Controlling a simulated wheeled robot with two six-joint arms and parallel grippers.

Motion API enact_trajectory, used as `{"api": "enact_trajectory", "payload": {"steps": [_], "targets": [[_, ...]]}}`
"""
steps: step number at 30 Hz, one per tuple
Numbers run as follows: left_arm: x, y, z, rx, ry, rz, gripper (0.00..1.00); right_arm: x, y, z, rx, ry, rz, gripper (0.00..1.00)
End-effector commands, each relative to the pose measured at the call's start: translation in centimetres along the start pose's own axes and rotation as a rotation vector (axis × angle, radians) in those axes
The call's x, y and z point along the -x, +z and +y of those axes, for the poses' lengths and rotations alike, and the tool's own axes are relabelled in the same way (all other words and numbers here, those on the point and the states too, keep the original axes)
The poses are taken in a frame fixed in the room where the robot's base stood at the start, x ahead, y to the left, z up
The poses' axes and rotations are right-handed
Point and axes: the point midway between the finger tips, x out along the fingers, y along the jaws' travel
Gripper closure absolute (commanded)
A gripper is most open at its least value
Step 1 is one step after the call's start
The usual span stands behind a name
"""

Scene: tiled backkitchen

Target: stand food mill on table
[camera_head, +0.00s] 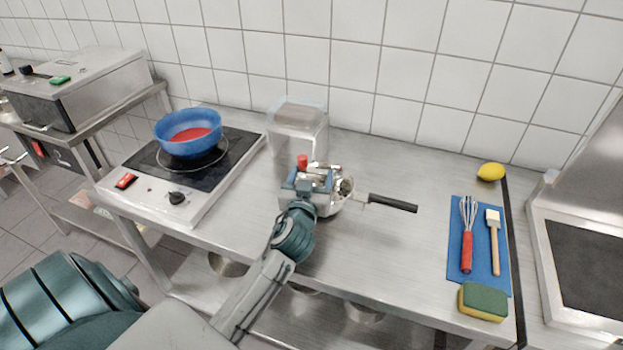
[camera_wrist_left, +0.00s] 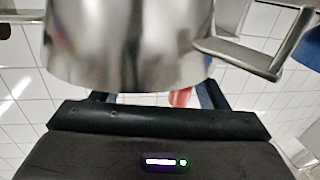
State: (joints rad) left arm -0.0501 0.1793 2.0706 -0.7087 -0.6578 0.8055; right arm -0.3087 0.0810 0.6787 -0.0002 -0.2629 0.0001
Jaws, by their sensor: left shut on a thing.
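The food mill (camera_head: 331,209) is a shiny metal bowl near the middle of the steel table (camera_head: 395,270). A long black handle (camera_head: 392,203) reaches right from it, and a red knob (camera_head: 302,161) shows above its left side. My left gripper (camera_head: 313,182) is shut on it and covers much of it in the head view. In the left wrist view, the mill's curved metal wall (camera_wrist_left: 125,50) fills the top, with a metal bracket (camera_wrist_left: 250,55) at right, beyond my gripper (camera_wrist_left: 160,95). I cannot tell whether the mill touches the table. My right gripper is out of view.
A clear container (camera_head: 298,128) stands close behind the mill. A hob (camera_head: 185,175) with a blue bowl (camera_head: 187,133) is at left. A blue mat (camera_head: 481,276) with a whisk and brush, a sponge (camera_head: 483,301) and a lemon (camera_head: 491,172) lie at right. Table right of the handle is clear.

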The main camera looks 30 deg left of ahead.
Motion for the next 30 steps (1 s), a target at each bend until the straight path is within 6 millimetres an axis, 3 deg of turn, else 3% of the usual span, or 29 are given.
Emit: {"api": "enact_trajectory", "payload": {"steps": [4, 11, 12, 15, 25, 30], "targets": [[0.0, 1.1, 0.0, 0.001, 0.001, 0.005, 0.92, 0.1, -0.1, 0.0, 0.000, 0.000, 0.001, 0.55], [0.0, 1.2, 0.0, 0.003, 0.002, 0.007, 0.92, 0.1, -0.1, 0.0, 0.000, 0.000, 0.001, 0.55], [0.0, 1.4, 0.0, 0.001, 0.001, 0.004, 0.30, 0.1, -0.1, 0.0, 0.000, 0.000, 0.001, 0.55], [0.0, 1.3, 0.0, 0.001, 0.001, 0.004, 0.11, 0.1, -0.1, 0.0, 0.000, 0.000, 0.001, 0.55], [0.2, 1.4, 0.0, 0.001, 0.001, 0.003, 0.10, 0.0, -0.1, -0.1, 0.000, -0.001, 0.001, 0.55], [2.4, 1.6, 0.0, 0.002, 0.001, 0.002, 0.10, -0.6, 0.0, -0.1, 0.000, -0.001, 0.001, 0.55]]}}
